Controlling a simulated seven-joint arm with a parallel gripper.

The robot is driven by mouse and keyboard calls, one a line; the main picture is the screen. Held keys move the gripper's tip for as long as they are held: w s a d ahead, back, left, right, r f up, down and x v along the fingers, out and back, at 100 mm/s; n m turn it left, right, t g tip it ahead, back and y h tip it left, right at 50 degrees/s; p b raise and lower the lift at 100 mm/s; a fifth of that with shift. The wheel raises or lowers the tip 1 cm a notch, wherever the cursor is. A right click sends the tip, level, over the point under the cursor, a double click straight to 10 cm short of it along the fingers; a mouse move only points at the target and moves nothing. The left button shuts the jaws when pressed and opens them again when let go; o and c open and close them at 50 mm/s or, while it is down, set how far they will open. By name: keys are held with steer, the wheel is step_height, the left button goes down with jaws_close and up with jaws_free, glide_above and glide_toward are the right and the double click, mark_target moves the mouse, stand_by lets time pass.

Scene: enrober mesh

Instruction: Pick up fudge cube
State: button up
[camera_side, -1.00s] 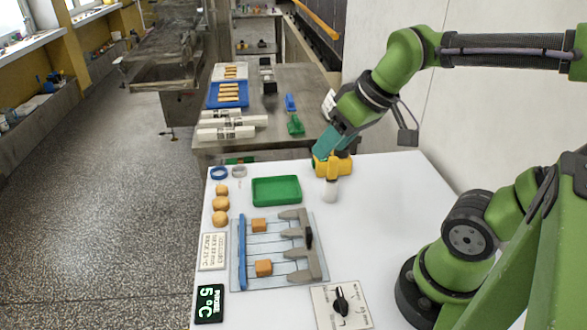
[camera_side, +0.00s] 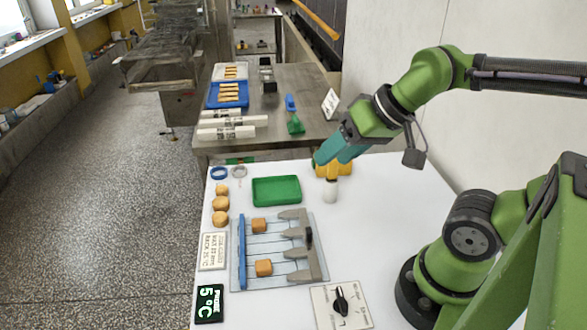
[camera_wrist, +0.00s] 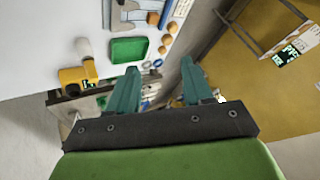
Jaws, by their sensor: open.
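Two brown fudge cubes sit on the light mesh rack (camera_side: 280,278) in the side view. The far cube (camera_side: 259,225) is near the rack's upper left, and the near cube (camera_side: 263,267) is lower left. In the wrist view part of the rack shows at the top, with a brown cube (camera_wrist: 153,18) on it. My gripper (camera_side: 318,160) is open and empty, above the far edge of the white table by the yellow object. It is well apart from both cubes. Its teal fingers (camera_wrist: 156,85) are spread in the wrist view.
A green tray (camera_side: 277,190) lies between the rack and the table's far edge. A yellow object with a white cylinder (camera_side: 330,191) stands right of it. Several round tan pieces (camera_side: 220,204) line the left edge. A dial box (camera_side: 342,304) and a display (camera_side: 209,303) are in front.

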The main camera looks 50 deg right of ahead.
steer(key=shift+c, duration=0.7)
